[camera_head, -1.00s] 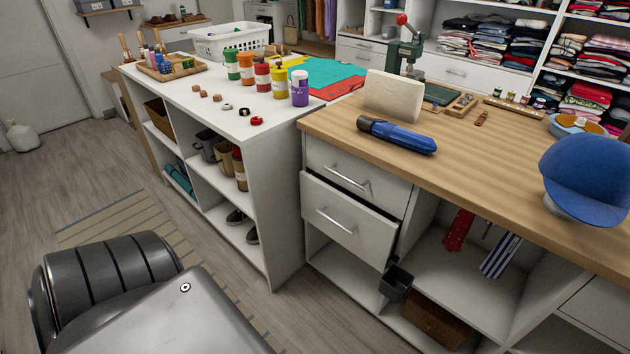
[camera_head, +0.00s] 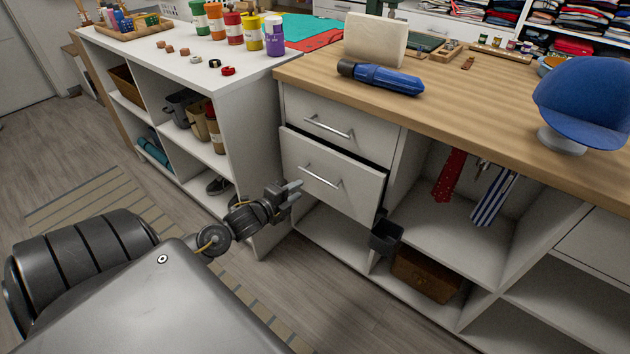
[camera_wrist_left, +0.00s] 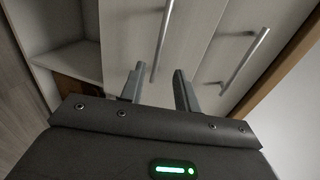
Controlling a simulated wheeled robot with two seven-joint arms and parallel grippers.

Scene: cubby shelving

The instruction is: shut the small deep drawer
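The small deep drawer (camera_head: 330,183) is the lower of two white drawers under the wooden worktop. It stands partly pulled out, with a dark gap along its top and right side. Its bar handle (camera_head: 321,176) is silver. My left gripper (camera_head: 298,189) is in front of the drawer's left part, near the handle. In the left wrist view its two fingers (camera_wrist_left: 160,88) are apart with nothing between them, pointing at the drawer front (camera_wrist_left: 126,35). I cannot tell whether they touch it. My right gripper is in neither view.
The upper drawer (camera_head: 320,116) looks shut. A dark bin (camera_head: 385,238) hangs just right of the deep drawer, and a brown box (camera_head: 427,275) sits in the cubby below. The white shelf unit (camera_head: 255,150) stands close on the left.

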